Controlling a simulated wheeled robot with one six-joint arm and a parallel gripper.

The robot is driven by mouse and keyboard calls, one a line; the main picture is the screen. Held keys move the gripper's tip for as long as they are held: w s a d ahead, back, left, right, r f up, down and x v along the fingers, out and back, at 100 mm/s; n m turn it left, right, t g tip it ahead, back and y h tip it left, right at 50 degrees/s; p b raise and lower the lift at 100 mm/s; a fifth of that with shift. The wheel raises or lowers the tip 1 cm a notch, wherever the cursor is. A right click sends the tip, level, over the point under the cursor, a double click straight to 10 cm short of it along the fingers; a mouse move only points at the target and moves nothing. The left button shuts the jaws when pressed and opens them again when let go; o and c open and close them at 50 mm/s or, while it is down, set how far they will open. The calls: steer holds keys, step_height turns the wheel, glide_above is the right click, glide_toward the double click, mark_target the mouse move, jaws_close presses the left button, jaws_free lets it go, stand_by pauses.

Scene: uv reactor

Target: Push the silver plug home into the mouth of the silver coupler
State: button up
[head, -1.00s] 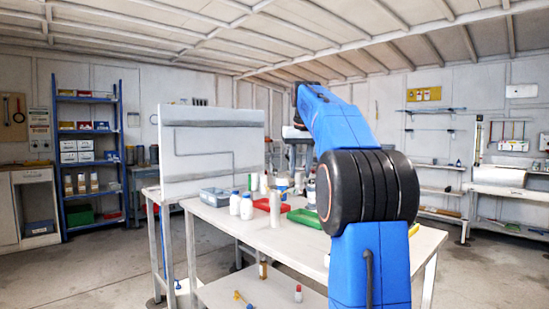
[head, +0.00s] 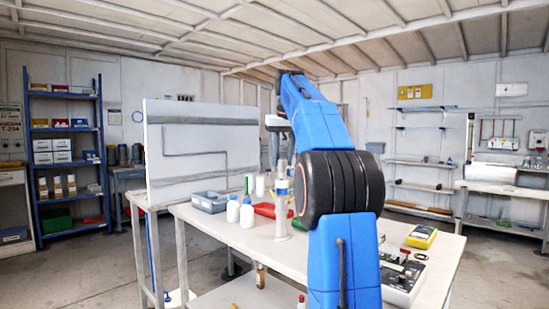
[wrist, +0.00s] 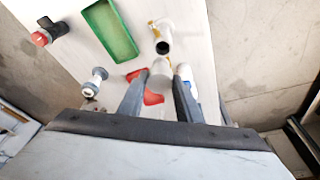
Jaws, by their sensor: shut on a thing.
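In the wrist view my gripper (wrist: 160,82) is shut on a pale silver piece, which looks like the silver plug (wrist: 161,67). A silver cylinder with a dark open mouth, which looks like the silver coupler (wrist: 162,34), is just beyond the plug's tip. A yellowish mark shows on its side. I cannot tell whether the plug touches the mouth or is apart from it. In the head view a pale upright cylinder (head: 281,207) stands on the table below my wrist. My gripper's fingers and the plug are not clear there.
The white table (head: 205,217) carries white bottles (head: 247,211), a grey-blue bin (head: 209,202) and a red tray (head: 265,210). A green tray (wrist: 110,32) lies beside the coupler. A yellow meter (head: 421,236) and a control box (head: 401,277) are at the right.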

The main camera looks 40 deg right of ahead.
mark_target(283, 168)
steer(key=shift+w, duration=0.1)
stand_by(0.3)
steer(key=shift+f, duration=2.85)
steer(key=shift+f, duration=2.25)
steer(key=o, duration=1.1)
steer(key=v, duration=1.7)
steer(key=shift+r, duration=0.2)
